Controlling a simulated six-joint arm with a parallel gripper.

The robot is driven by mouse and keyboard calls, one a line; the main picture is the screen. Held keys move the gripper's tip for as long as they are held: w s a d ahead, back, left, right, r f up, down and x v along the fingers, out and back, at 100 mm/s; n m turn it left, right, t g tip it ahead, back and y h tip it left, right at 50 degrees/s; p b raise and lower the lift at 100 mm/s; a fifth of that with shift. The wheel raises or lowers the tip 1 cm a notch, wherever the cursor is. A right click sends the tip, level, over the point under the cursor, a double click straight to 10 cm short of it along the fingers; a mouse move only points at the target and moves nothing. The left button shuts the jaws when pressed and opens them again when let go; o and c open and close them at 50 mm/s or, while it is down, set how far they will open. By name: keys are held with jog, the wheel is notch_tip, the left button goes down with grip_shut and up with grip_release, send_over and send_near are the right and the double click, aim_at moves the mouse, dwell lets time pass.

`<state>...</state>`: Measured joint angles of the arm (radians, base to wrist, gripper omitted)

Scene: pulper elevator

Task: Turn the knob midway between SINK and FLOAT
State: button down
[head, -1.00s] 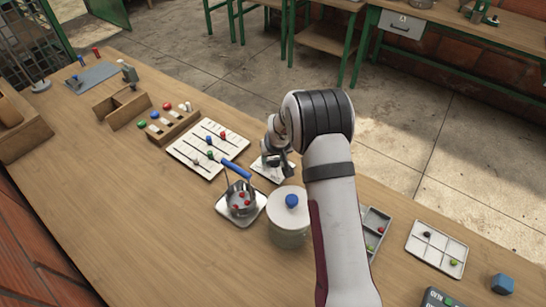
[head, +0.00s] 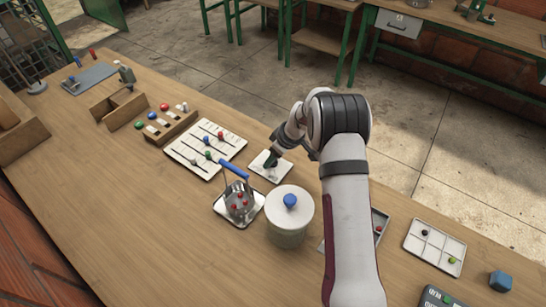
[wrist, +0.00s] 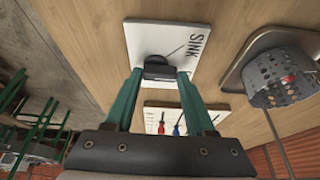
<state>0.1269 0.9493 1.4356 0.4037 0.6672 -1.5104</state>
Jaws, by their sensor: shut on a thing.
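The knob (wrist: 157,68) is dark and sits on a white plate (wrist: 140,36) marked SINK. A thin line on the plate runs from near the knob toward the word SINK. My gripper (wrist: 158,75) is shut on the knob, with a green finger on each side. The FLOAT mark is not readable, and I cannot tell the knob's exact angle. In the head view, the white plate (head: 262,178) lies between the slider board and the lidded pot, and my gripper (head: 270,163) is down at it.
A perforated metal basket (head: 238,205) with a blue handle stands on a tray, close to the plate. A white pot (head: 290,220) with a blue lid knob is nearby. The slider board (head: 222,138) lies to the left. Open wood is at the front left.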

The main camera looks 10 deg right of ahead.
dwell(0.4)
jog(key=shift+c, duration=1.2)
grip_release()
jog(key=v, duration=1.6)
jog(key=shift+w, duration=0.1)
